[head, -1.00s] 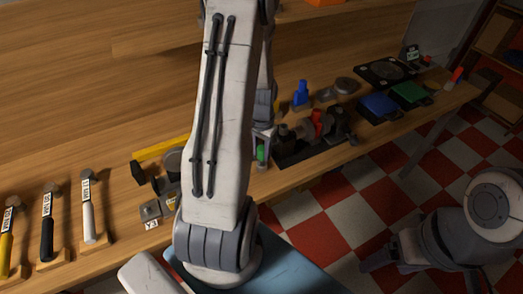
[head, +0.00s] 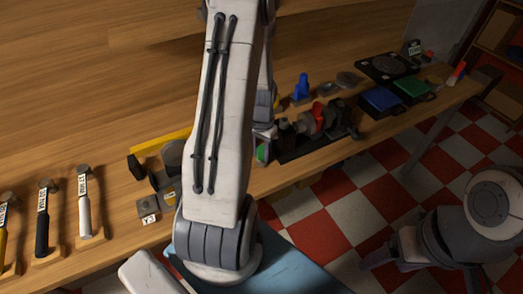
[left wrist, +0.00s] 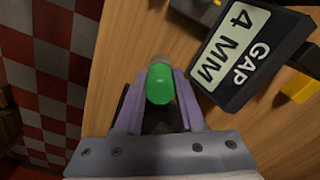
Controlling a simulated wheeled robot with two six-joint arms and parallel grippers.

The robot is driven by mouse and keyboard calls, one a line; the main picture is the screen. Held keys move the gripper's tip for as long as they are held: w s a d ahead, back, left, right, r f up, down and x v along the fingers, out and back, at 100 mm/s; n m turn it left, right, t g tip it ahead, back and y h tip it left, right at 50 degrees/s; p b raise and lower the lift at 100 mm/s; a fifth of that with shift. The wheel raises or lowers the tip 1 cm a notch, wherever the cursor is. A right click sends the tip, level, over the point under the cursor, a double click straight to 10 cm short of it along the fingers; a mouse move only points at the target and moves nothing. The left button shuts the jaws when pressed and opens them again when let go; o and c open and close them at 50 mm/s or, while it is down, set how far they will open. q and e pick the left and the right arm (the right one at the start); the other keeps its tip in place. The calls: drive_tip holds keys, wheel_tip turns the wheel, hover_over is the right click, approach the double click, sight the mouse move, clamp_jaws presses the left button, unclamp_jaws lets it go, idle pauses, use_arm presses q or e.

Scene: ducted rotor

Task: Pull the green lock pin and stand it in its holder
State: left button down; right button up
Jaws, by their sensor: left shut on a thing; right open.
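The green lock pin (left wrist: 160,88) is between the purple fingers of my left gripper (left wrist: 158,80) in the left wrist view, seen end-on. My left gripper is shut on it. In the head view only a small green patch of the pin (head: 262,152) shows beside my left gripper (head: 264,136), partly behind my left arm. The pin's lower part is hidden, and I cannot tell what it touches. I cannot make out its holder. My right gripper (head: 378,260) is open and empty over the floor at the lower right.
A dark tray with a red-and-grey assembly (head: 317,118) lies right of my left gripper. A "GAP 4 MM" sign (left wrist: 238,55) is close to it.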

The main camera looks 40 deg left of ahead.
sight(262, 148)
use_arm(q)
drive_tip(key=shift+f, duration=0.2)
drive_tip(key=shift+c, duration=2.2)
unclamp_jaws()
drive_tip(key=shift+r, duration=0.1)
wheel_tip(262, 148, up, 10)
drive_tip(key=shift+r, duration=0.2)
drive_tip(key=s+d+r+m, duration=0.1)
drive_tip(key=d+r+m, duration=0.15)
drive_tip(key=d, duration=0.65)
drive_tip(key=d+r+m, duration=0.1)
drive_tip(key=d+r, duration=0.2)
drive_tip(key=d, duration=0.5)
drive_tip(key=s+d+r+m, duration=0.1)
drive_tip(key=s+d+m, duration=0.1)
drive_tip(key=s+d, duration=0.5)
drive_tip(key=s+d+r+m+h, duration=0.1)
drive_tip(key=s+d+m, duration=0.2)
drive_tip(key=s+d, duration=0.4)
drive_tip(key=shift+s+r, duration=0.35)
drive_tip(key=shift+s, duration=0.25)
